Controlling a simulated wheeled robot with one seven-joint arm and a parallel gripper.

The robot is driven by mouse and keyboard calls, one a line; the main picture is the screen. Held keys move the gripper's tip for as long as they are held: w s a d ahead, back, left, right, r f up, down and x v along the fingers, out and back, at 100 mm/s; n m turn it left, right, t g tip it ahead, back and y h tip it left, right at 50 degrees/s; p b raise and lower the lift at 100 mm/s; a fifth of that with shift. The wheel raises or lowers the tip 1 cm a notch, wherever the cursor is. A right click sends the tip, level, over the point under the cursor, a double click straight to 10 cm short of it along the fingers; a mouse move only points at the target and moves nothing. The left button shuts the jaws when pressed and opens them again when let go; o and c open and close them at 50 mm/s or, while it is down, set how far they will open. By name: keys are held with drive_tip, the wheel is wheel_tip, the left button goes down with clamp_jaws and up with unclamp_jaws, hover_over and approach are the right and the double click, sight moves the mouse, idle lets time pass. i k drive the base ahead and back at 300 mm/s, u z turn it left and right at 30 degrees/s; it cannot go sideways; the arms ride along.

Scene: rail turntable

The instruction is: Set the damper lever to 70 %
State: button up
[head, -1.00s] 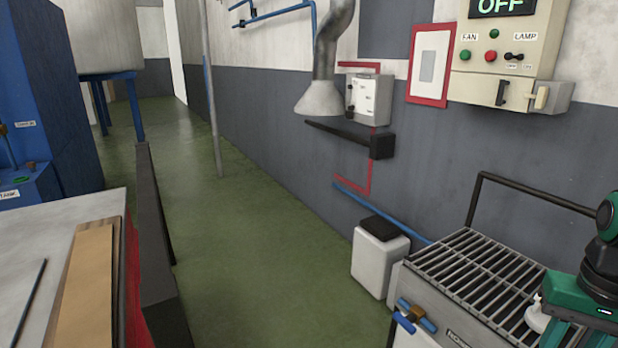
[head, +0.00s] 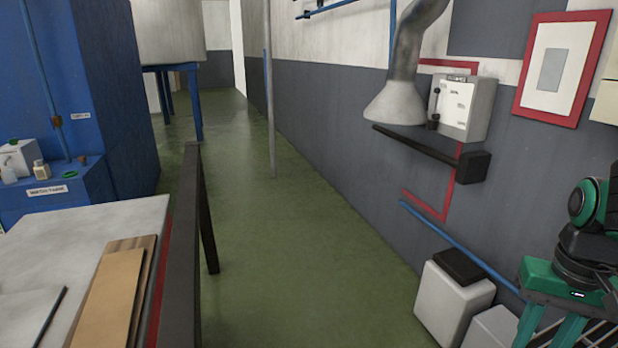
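A pale grey control box (head: 472,110) is mounted on the right wall beside the metal duct hood (head: 396,104). Its front has a vertical slot with small marks, too small to read. A small dark knob (head: 433,122), which looks like the damper lever's handle, sits at the low end of this slot. My green and black arm shows at the right edge, well apart from the box. My gripper is not in view.
A black rail (head: 420,150) sticks out below the box. A white bin with a dark lid (head: 455,300) stands against the wall. A dark barrier (head: 188,250) edges the workbench (head: 95,225) at left. Green floor (head: 290,240) between them is clear.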

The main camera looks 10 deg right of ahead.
sight(431, 125)
drive_tip(key=u, duration=0.05)
drive_tip(key=i, duration=2.9)
drive_tip(key=z, duration=0.35)
